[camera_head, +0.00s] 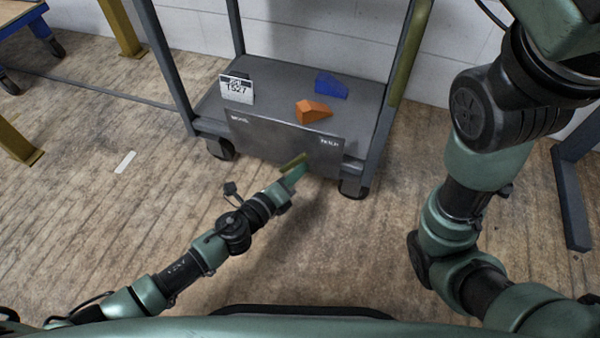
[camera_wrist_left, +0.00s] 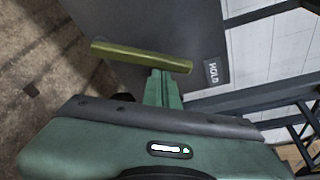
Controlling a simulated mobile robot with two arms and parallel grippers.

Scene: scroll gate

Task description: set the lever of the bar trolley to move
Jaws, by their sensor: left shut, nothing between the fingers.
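The grey bar trolley (camera_head: 285,138) stands ahead, with a front panel carrying a small label (camera_head: 240,121) at its upper left and another (camera_head: 330,141) at its upper right. Both are too small to read surely in the head view. In the left wrist view one label reads HOLD (camera_wrist_left: 212,72). The olive lever (camera_wrist_left: 140,56) has one end pointing toward that HOLD label; it also shows low on the panel in the head view (camera_head: 294,161). My left gripper (camera_wrist_left: 163,78) is shut and empty, its fingertips right beside the lever; I cannot tell if they touch. My right gripper is out of view.
An orange block (camera_head: 312,111), a blue block (camera_head: 331,86) and a sign (camera_head: 237,88) reading T527 stand on the trolley shelf. My right arm fills the right side. A grey stand (camera_head: 570,195) is at far right. The wooden floor before the trolley is clear.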

